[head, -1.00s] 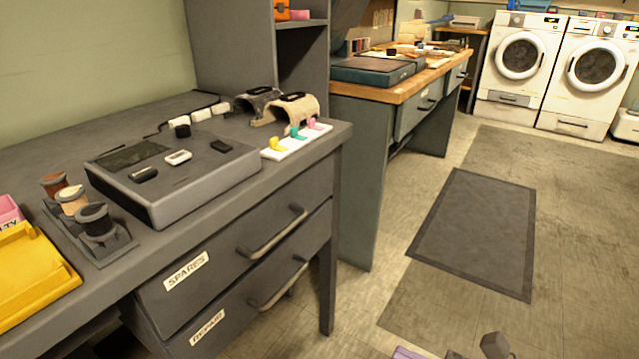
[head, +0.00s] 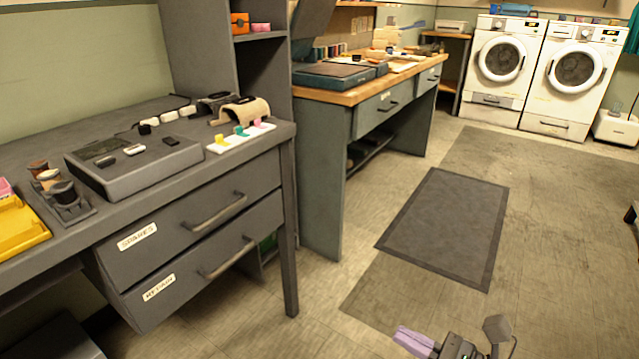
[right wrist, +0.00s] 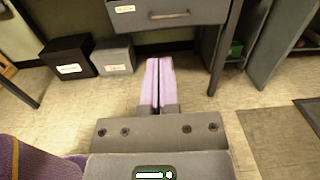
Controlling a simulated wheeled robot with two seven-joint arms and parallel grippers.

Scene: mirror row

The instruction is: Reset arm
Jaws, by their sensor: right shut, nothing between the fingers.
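My right gripper (head: 414,341) shows at the bottom of the head view, with pale purple fingers over the open floor. In the right wrist view its two purple fingers (right wrist: 158,82) lie side by side, shut, with nothing between them. It is clear of the desk and the drawers. My left gripper is not in the head view.
A grey desk (head: 120,222) with two shut drawers (head: 190,225) stands at the left. It bears a grey device (head: 135,160) and a yellow tray (head: 20,228). A dark mat (head: 445,228) lies on open floor. Two bins (right wrist: 117,55) stand under the desk.

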